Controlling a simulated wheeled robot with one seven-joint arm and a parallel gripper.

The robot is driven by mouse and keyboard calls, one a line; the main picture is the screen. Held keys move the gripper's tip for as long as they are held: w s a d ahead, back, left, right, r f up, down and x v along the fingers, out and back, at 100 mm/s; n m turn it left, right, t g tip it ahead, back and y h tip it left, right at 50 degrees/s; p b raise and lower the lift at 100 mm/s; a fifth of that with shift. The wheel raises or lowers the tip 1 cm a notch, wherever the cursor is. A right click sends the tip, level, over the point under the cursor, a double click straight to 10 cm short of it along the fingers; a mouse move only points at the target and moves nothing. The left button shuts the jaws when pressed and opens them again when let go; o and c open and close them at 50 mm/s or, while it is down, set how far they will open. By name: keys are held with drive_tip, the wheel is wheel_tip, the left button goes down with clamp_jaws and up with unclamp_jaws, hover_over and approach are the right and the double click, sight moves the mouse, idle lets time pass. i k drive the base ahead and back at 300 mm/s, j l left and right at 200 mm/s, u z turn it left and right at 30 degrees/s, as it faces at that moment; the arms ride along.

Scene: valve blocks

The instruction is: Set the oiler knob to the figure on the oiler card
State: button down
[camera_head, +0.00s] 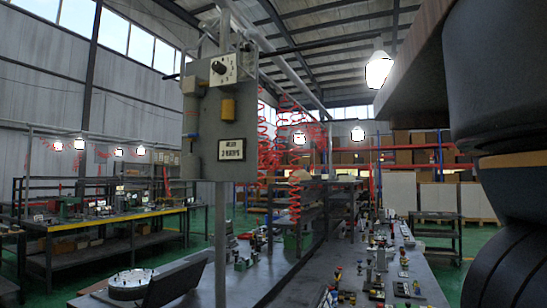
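A grey panel (206,120) hangs on an upright metal pole left of centre. Near its top is a white square dial plate (231,76) with figures around a small dark knob (219,67). The knob's pointed setting is too small to tell. A yellow cylinder (228,109) is fixed to the panel below the dial. Under that is a black-framed white card (231,148); its lower line seems to start with 2, and the rest is too blurred to read surely. My gripper is not in view.
Dark parts of my own arm fill the right edge. A grey bench (245,278) with several small fittings runs below the panel, with a round white disc (132,281) at its near left. Red coiled hoses (295,165) hang behind the panel.

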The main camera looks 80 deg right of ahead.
sight(218, 67)
drive_tip(key=z, duration=1.3)
drive_tip(key=j, duration=0.15)
